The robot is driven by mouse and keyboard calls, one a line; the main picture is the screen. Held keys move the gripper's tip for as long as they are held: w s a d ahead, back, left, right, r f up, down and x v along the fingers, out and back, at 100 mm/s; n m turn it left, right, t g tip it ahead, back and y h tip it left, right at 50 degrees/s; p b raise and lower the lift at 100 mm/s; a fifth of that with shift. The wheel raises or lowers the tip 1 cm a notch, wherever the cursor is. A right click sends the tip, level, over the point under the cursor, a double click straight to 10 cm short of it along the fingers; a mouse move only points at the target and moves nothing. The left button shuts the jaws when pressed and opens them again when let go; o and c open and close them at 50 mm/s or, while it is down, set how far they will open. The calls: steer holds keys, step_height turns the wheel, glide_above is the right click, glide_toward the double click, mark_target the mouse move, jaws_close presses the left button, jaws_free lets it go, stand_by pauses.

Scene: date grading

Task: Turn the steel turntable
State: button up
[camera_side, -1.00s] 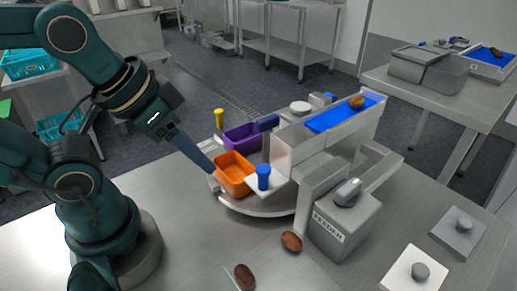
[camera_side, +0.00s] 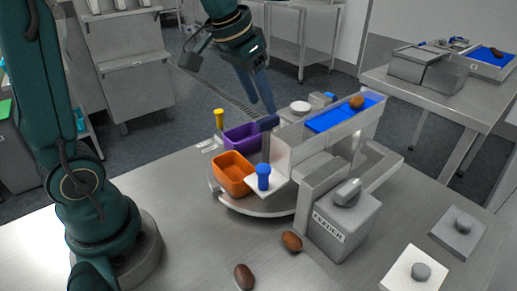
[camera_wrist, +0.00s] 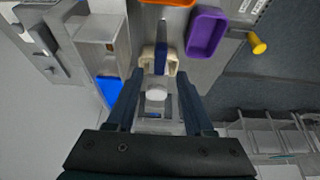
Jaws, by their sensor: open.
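The steel turntable (camera_side: 250,206) is a low round plate on the bench in the side view. It carries an orange bin (camera_side: 231,178) and a purple bin (camera_side: 240,138). The purple bin also shows in the wrist view (camera_wrist: 206,33). A dark blue bar (camera_side: 267,123) stands beside the purple bin. My gripper (camera_side: 270,112) points down just behind that bar. In the wrist view my gripper (camera_wrist: 159,78) is open, with a white round cap (camera_wrist: 156,93) and a cream bin (camera_wrist: 146,57) seen between its fingers. I cannot tell whether it touches anything.
A feeder box (camera_side: 345,222) and a raised blue belt (camera_side: 335,117) with a date on it stand right of the turntable. Two dates (camera_side: 244,277) (camera_side: 291,241) lie on the bench. A yellow peg (camera_side: 219,118) and a blue peg (camera_side: 263,176) stand nearby.

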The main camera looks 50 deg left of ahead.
mark_target(268, 118)
steer(key=shift+x, duration=2.25)
jaws_close()
